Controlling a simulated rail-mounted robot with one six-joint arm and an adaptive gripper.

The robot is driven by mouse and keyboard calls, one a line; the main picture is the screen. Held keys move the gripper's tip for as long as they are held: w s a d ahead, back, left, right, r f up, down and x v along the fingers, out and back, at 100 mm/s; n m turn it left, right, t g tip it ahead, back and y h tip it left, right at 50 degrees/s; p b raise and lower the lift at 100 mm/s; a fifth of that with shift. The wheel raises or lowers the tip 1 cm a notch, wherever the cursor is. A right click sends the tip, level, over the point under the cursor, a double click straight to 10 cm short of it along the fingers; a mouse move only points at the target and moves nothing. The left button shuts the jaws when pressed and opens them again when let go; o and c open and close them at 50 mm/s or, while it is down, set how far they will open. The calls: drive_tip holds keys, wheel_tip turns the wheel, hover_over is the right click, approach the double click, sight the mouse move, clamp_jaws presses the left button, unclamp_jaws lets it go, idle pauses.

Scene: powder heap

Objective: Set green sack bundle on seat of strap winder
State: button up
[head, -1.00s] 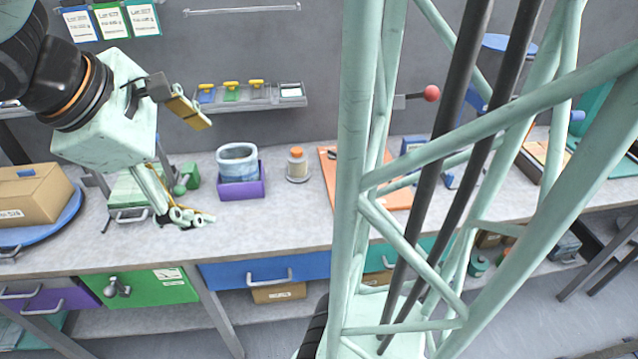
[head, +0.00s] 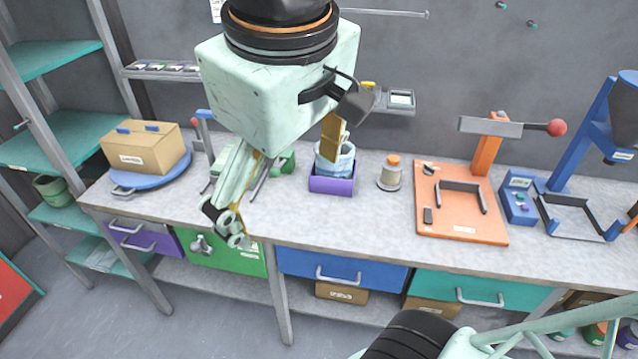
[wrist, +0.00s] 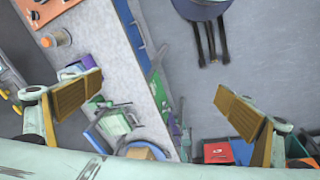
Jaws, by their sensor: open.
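My gripper (head: 285,198) is open and empty above the workbench, its fingers spread wide; both show in the wrist view (wrist: 160,84). Behind it in the head view, partly hidden, is a green device with a grey frame (head: 284,162). In the wrist view its pale green plate (wrist: 116,124) and grey handle lie on the bench beside the blue turntable. This may be the strap winder; I cannot tell for sure. I cannot make out a green sack bundle in the present views.
A carton (head: 143,148) sits on a blue turntable (head: 125,186). An orange board (head: 455,225) and a blue machine (head: 590,140) stand right.

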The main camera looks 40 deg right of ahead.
drive_tip(key=shift+m+t+y, duration=0.7)
drive_tip(key=shift+y, duration=0.1)
drive_tip(key=shift+s+a+r, duration=0.25)
drive_tip(key=shift+s+a, duration=0.15)
drive_tip(key=shift+a, duration=0.3)
drive_tip(key=shift+s+a+r, duration=0.25)
drive_tip(key=shift+s+a, duration=0.1)
drive_tip(key=shift+a, duration=0.35)
drive_tip(key=shift+s+a+r, duration=0.25)
drive_tip(key=shift+s+a, duration=0.15)
drive_tip(key=shift+a, duration=0.3)
